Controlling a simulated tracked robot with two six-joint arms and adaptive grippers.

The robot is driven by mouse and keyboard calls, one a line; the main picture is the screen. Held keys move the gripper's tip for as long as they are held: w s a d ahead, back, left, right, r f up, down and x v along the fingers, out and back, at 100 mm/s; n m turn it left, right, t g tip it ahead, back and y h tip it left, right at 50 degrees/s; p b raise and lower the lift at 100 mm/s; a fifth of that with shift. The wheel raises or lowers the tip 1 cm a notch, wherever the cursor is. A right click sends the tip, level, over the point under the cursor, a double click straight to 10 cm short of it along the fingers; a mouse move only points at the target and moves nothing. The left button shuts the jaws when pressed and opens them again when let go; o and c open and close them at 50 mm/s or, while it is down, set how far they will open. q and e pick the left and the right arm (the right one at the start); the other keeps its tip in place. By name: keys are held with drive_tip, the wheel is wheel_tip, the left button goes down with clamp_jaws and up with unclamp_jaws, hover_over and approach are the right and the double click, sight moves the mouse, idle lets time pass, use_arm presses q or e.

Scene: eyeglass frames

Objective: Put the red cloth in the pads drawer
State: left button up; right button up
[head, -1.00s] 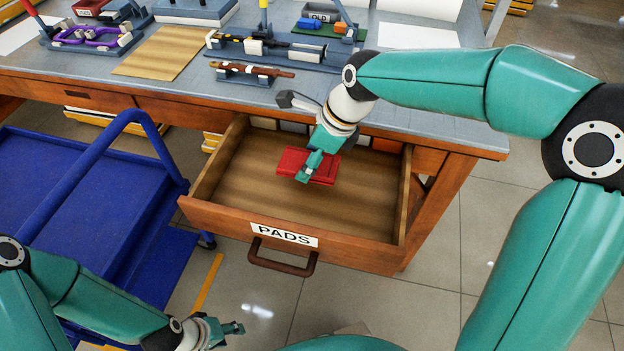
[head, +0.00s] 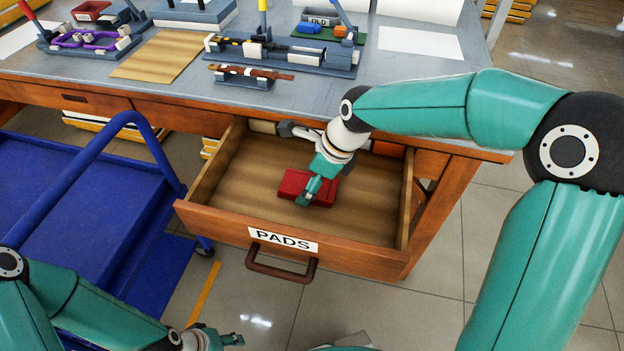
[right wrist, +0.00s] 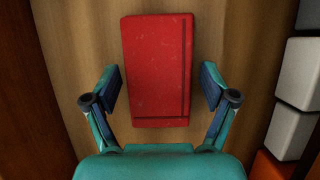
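The red cloth (head: 296,184), a flat folded rectangle, lies in the open pads drawer (head: 221,219), near the middle of its wooden floor. The drawer has a white PADS label (head: 283,240) on its front. My right gripper (head: 311,193) is down in the drawer over the cloth and hides part of it. In the right wrist view the cloth (right wrist: 157,70) lies between the two fingers of the right gripper (right wrist: 160,88), with a gap on each side. My left gripper (head: 231,339) is low at the front, away from the drawer; its opening is unclear.
A blue cart (head: 80,205) stands left of the drawer. The workbench (head: 400,85) above holds trays, fixtures and a brown-framed piece on a stand (head: 250,75). Light and orange blocks (right wrist: 290,132) line one drawer side in the right wrist view. Drawer floor around the cloth is clear.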

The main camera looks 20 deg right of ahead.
drive_tip(key=shift+o, duration=0.2)
drive_tip(key=shift+d+r, duration=0.1)
drive_tip(key=shift+r, duration=0.4)
drive_tip(key=p+v, duration=0.3)
drive_tip(key=v, duration=0.8)
drive_tip(key=shift+s+d+p, duration=0.15)
drive_tip(key=shift+s+p, duration=0.05)
drive_tip(key=shift+p, duration=0.15)
